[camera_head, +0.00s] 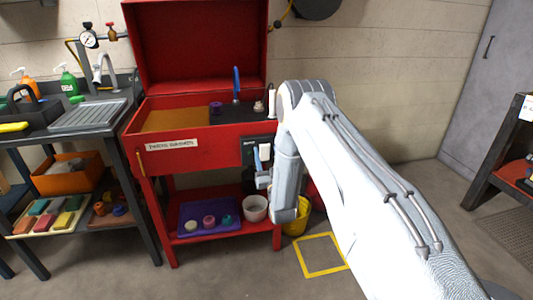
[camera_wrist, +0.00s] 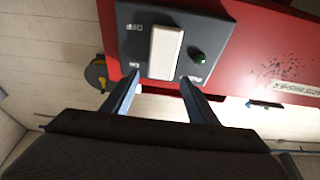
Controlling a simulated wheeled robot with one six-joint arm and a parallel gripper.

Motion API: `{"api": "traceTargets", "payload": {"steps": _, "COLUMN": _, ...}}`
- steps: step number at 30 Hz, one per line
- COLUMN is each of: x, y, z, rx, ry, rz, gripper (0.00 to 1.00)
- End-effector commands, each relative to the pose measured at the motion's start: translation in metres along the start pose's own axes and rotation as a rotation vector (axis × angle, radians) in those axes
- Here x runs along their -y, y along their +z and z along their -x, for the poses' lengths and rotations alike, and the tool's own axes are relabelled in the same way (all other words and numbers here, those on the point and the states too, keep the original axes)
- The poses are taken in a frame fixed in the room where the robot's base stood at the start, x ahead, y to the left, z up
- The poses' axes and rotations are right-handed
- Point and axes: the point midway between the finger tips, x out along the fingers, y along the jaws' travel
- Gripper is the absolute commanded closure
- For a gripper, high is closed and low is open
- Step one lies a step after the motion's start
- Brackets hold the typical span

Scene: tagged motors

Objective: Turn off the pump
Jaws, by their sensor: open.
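A red parts washer (camera_head: 205,150) with its lid raised stands in the middle of the head view. A dark switch panel (camera_wrist: 140,18) on its red front fills the top of the wrist view. In the head view my gripper (camera_head: 262,162) is at the washer's front right, partly hiding the panel.
The washer's lower shelf holds a purple tray (camera_head: 184,222) with small parts and a white bucket (camera_head: 255,208). A sink bench (camera_head: 95,115) stands left, a dark shelf (camera_head: 515,150) right.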

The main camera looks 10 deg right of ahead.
Motion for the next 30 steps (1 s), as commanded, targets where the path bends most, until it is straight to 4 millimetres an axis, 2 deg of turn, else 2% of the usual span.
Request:
{"api": "traceTargets", "payload": {"steps": 9, "x": 0.0, "y": 0.001, "z": 0.051, "rx": 0.003, "ry": 0.0, "rz": 0.0, "gripper": 0.47}}
{"api": "traceTargets", "payload": {"steps": 13, "x": 0.0, "y": 0.001, "z": 0.064, "rx": 0.002, "ry": 0.0, "rz": 0.0, "gripper": 0.47}}
{"api": "traceTargets", "payload": {"steps": 25, "x": 0.0, "y": 0.0, "z": 0.07, "rx": 0.001, "ry": 0.0, "rz": 0.0, "gripper": 0.47}}
{"api": "traceTargets", "payload": {"steps": 30, "x": 0.0, "y": -0.006, "z": 0.057, "rx": 0.069, "ry": 0.0, "rz": 0.0, "gripper": 0.47}}
